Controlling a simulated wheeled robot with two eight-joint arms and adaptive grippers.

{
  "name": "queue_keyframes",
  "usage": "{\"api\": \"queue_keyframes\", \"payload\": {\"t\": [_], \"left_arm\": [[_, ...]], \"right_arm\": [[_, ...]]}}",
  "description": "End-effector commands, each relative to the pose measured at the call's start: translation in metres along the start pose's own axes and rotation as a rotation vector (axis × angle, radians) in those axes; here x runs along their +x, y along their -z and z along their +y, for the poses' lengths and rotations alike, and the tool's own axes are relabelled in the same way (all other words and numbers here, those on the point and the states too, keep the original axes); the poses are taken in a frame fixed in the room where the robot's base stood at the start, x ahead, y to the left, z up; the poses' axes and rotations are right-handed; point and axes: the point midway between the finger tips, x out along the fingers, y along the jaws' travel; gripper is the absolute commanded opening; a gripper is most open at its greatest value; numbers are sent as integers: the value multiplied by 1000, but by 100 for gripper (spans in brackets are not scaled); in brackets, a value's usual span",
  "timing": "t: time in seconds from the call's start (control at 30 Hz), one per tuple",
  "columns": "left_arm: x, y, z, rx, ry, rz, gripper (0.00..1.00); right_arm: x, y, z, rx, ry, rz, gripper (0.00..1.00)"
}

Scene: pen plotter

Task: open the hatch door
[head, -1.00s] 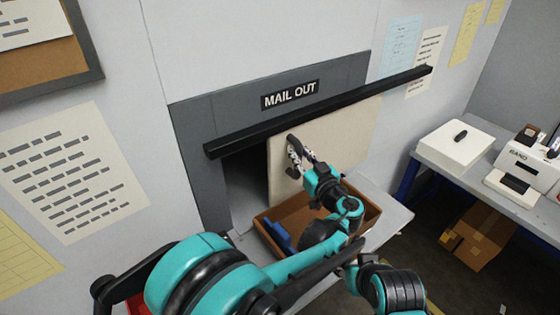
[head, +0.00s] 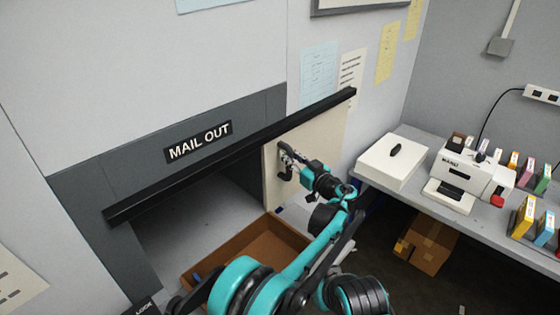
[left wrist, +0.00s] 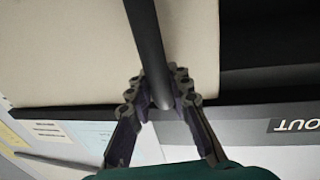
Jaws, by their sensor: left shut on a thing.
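The hatch door (head: 318,142) is a cream sliding panel under a black rail (head: 230,156), at the right of the dark grey MAIL OUT frame. Left of it the opening (head: 200,228) is wide and uncovered. My left gripper (head: 288,160) is at the door's left part, shut on its black handle. In the left wrist view the fingers (left wrist: 160,92) close around the handle (left wrist: 148,45), a dark bar in front of the cream door (left wrist: 60,50). My right gripper is not in view.
A brown open box (head: 255,245) stands below the opening, partly behind my left arm. At the right a grey table (head: 415,200) holds a white box (head: 385,165), a white machine (head: 460,178) and several coloured cartons. A cardboard box (head: 430,248) sits under it.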

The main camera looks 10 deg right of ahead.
Motion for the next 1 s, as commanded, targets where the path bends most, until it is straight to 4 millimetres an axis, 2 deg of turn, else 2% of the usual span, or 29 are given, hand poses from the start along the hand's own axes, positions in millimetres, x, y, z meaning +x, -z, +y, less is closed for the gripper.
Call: {"api": "queue_keyframes", "payload": {"t": [0.13,0.5,0.53,0.6,1.0], "left_arm": [[2,0,8,-1,0,0,0],[2,0,10,-1,-1,-1,0],[2,0,10,-1,-1,-1,24],[2,0,9,-1,0,-1,41],[2,3,9,0,0,0,41]], "right_arm": [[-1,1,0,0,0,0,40],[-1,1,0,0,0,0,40],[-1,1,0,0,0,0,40],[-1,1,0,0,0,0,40],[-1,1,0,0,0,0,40]]}}
